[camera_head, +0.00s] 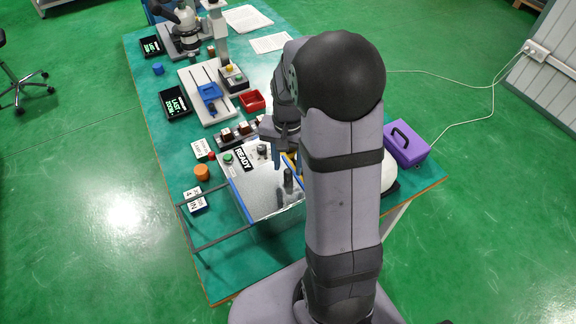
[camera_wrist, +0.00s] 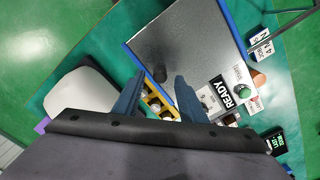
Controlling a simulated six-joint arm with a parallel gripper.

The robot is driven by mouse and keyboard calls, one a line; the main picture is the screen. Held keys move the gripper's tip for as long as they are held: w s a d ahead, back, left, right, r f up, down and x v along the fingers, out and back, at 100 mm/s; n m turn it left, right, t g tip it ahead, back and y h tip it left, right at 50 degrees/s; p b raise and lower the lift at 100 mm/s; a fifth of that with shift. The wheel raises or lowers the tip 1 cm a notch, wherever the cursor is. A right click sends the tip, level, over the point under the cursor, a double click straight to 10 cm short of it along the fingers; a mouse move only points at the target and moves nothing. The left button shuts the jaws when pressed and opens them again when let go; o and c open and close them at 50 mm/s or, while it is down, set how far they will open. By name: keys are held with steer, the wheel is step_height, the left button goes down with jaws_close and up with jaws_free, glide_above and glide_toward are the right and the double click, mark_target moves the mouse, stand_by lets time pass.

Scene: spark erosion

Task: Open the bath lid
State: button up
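The bath lid is a flat grey metallic plate with blue edges, lying flat over the box-shaped bath in the head view (camera_head: 254,195) and filling the upper middle of the wrist view (camera_wrist: 195,40). My gripper (camera_head: 287,166) points down over the bath. Its two blue-grey fingers are apart in the wrist view (camera_wrist: 159,80), with nothing held. I cannot tell whether either finger touches the knob.
A READY panel (camera_head: 243,158) with a green button sits behind the lid. An orange cylinder (camera_head: 202,172) and a label card (camera_head: 194,200) lie left of it. A dark rod frame (camera_head: 213,243) juts out in front. A purple case (camera_head: 407,146) stands right of my arm.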

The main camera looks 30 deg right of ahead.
steer(key=shift+f, duration=1.25)
jaws_close()
steer(key=a+p, duration=0.1)
steer(key=a, duration=1.3)
steer(key=shift+w+a+r, duration=0.1)
steer(key=shift+a, duration=0.25)
jaws_free()
steer(key=shift+r, duration=0.1)
